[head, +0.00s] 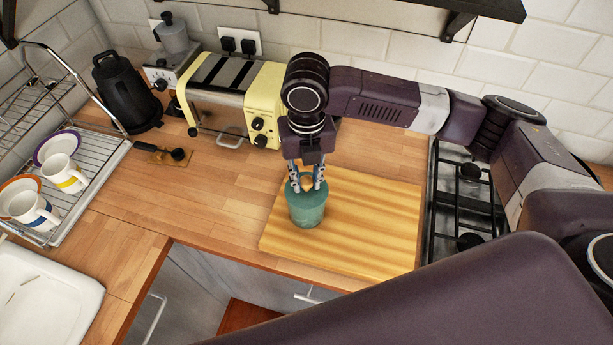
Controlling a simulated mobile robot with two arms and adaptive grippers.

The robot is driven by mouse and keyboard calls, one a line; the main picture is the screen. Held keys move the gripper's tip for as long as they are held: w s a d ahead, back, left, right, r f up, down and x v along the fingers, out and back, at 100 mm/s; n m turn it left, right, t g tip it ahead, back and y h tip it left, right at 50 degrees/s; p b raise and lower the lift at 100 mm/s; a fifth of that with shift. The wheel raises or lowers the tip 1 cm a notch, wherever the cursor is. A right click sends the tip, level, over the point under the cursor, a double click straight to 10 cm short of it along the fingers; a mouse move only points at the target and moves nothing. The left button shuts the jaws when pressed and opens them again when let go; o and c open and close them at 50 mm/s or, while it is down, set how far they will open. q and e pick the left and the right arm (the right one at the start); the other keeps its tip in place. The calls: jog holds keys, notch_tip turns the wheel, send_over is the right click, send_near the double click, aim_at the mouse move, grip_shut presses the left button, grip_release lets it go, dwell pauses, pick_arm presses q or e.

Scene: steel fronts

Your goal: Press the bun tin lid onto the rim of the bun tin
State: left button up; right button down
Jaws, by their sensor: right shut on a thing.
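The bun tin (306,215) is a green round tin standing upright on the wooden board, near its left edge. The bun tin lid (296,196) looks green too, with a light wooden knob on top. It is at the top of the tin; I cannot tell whether it sits fully down on the rim. My right gripper (307,184) points down from above and is shut on the lid by its knob. The fingers partly hide the knob and lid. My left gripper is not in view.
The striped wooden board (375,225) lies beside a gas hob (465,205). A cream toaster (232,95) and black kettle (128,92) stand behind. A dish rack (95,185) with mugs and a sink (45,290) are at left. The worktop between rack and board is mostly clear.

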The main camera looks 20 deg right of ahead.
aim_at(306, 180)
jog(key=c, duration=1.6)
grip_release()
jog(key=shift+r, duration=0.1)
notch_tip(306, 180, up, 12)
